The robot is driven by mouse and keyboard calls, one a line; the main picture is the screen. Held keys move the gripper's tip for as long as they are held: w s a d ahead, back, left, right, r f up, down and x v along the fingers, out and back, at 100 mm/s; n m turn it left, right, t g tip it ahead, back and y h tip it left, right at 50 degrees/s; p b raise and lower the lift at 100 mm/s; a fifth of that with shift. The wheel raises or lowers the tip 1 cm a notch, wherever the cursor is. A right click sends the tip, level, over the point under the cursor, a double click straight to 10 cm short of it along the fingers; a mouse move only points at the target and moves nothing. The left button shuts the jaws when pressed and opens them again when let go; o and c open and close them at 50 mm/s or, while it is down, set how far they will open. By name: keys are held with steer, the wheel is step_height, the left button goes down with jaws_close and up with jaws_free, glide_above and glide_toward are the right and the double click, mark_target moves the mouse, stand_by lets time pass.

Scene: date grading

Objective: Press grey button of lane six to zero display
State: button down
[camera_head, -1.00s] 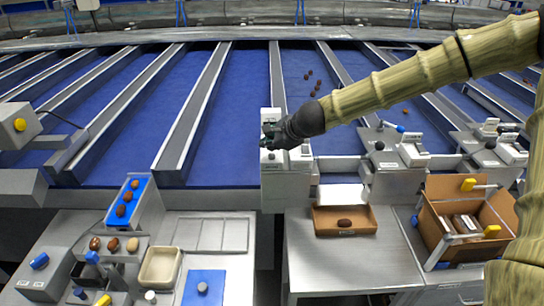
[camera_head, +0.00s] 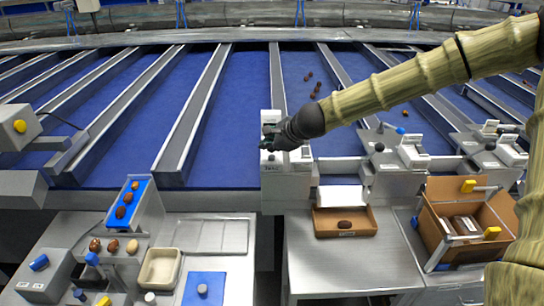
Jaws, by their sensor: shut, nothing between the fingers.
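My gripper (camera_head: 267,138) is shut and empty, at the end of my tan, ribbed arm. In the head view it is over the light grey counter box (camera_head: 286,188) that stands between two blue lanes at the centre. The dark fingers lie in front of the upper face of the box and hide part of it. The grey button and the display figures cannot be made out. I cannot tell whether the fingertips touch the box.
A cardboard tray (camera_head: 362,223) with one date stands on the steel table (camera_head: 310,262) below. An open carton (camera_head: 430,255) is at right. Dates lie on a blue lane (camera_head: 300,62) behind.

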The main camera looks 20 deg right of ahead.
mark_target(269, 157)
steer(key=shift+f, duration=0.15)
steer(key=shift+f+b, duration=0.3)
steer(key=shift+f+b, duration=0.35)
steer(key=shift+f, duration=0.1)
stand_by(1.0)
steer(key=shift+r, duration=0.2)
steer(key=shift+r+p, duration=0.7)
steer(key=shift+p, duration=0.15)
step_height(269, 157, up, 5)
steer(key=p, duration=0.4)
steer(key=shift+p, duration=0.3)
stand_by(0.7)
